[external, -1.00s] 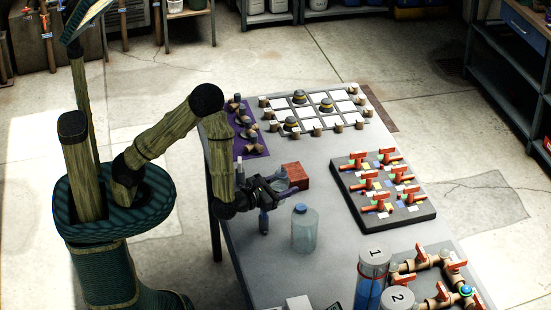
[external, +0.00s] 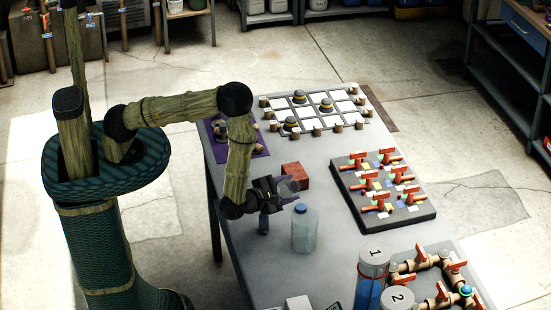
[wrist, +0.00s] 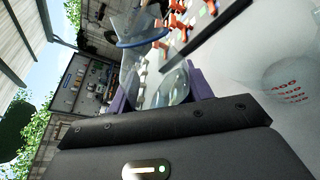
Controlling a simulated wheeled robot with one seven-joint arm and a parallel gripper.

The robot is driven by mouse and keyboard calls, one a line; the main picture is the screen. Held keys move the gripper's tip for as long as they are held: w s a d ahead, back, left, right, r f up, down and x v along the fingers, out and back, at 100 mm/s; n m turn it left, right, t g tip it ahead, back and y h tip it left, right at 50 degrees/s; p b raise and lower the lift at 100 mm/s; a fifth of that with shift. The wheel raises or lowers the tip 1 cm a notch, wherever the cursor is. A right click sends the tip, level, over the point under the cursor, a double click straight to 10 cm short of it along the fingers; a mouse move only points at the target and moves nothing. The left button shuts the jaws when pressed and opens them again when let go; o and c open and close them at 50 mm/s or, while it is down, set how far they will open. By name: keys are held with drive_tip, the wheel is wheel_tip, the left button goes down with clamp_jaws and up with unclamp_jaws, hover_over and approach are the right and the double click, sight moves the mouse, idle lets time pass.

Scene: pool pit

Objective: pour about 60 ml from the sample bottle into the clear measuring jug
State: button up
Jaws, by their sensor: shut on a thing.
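My gripper (external: 275,190) is shut on a clear vessel, the sample bottle (external: 290,186), above the table. In the wrist view the bottle (wrist: 170,85) is clear with a blue band, tilted between the purple fingers; its liquid level cannot be told. A second clear vessel, which I take for the measuring jug (external: 305,235), stands upright on the table just right of and nearer than my gripper. It has a blue part at its top. In the wrist view the jug (wrist: 285,85) shows red numbers at the right edge. No stream of liquid is visible.
A red-brown block (external: 296,175) lies just behind the held bottle. A dark board with red valves (external: 383,187) is to the right. Numbered cylinders (external: 373,270) and pipework (external: 440,275) stand at the front right. A white grid (external: 315,108) lies at the back.

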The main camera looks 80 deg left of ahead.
drive_tip(key=m+p, duration=0.2)
drive_tip(key=p, duration=0.1)
drive_tip(key=f+m+g+y+p, duration=0.1)
drive_tip(key=shift+s+a+p, duration=0.3)
drive_tip(key=shift+a, duration=0.1)
drive_tip(key=shift+f+m+p, duration=0.2)
drive_tip(key=shift+m+p, duration=0.2)
drive_tip(key=shift+m, duration=0.1)
drive_tip(key=shift+w+f+b, duration=0.1)
drive_tip(key=shift+f+b, duration=0.1)
drive_tip(key=shift+b, duration=0.2)
drive_tip(key=shift+d+m, duration=0.2)
drive_tip(key=shift+m, duration=0.1)
drive_tip(key=shift+w+d+f+m+g+y, duration=0.1)
drive_tip(key=shift+w+d+m+g+y, duration=0.1)
drive_tip(key=shift+m+g+y, duration=0.15)
drive_tip(key=shift+r+m, duration=0.4)
drive_tip(key=shift+m, duration=0.05)
drive_tip(key=shift+s+a+r, duration=0.15)
drive_tip(key=shift+s+a, duration=0.1)
drive_tip(key=shift+a, duration=0.05)
drive_tip(key=shift+f+m+g+y+b, duration=0.2)
drive_tip(key=shift+m+g+y+b, duration=0.15)
drive_tip(key=shift+m, duration=0.25)
idle(1.2)
